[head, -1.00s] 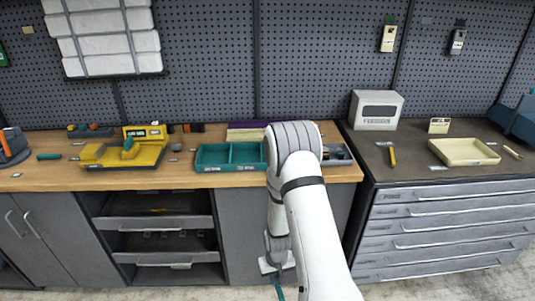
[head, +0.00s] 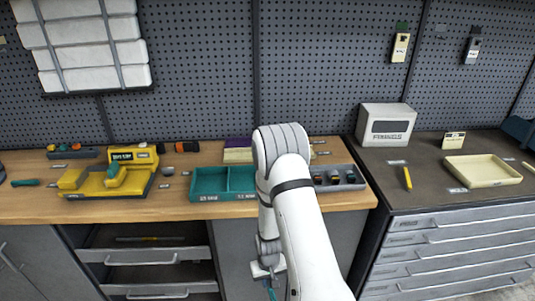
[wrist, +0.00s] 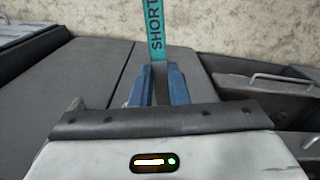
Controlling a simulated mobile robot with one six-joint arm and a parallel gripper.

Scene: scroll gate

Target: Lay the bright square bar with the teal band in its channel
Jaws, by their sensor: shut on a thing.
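My gripper (wrist: 158,88) is in the wrist view with its blue fingers shut on a bar whose teal band (wrist: 156,35) reads "SHORT". The bar sticks out past the fingertips to the top edge of the picture, and its ends are hidden or cut off. In the head view my gripper (head: 268,272) hangs low in front of the bench, below the worktop, with a bit of teal under it. A channel for the bar cannot be made out in these frames.
On the wooden worktop (head: 70,208) stand a yellow fixture (head: 112,175), a teal divided tray (head: 222,181) and a grey tray (head: 348,178) with small parts. My arm hides part of the bench. A drawer cabinet (head: 465,220) with a cream tray (head: 483,169) stands right.

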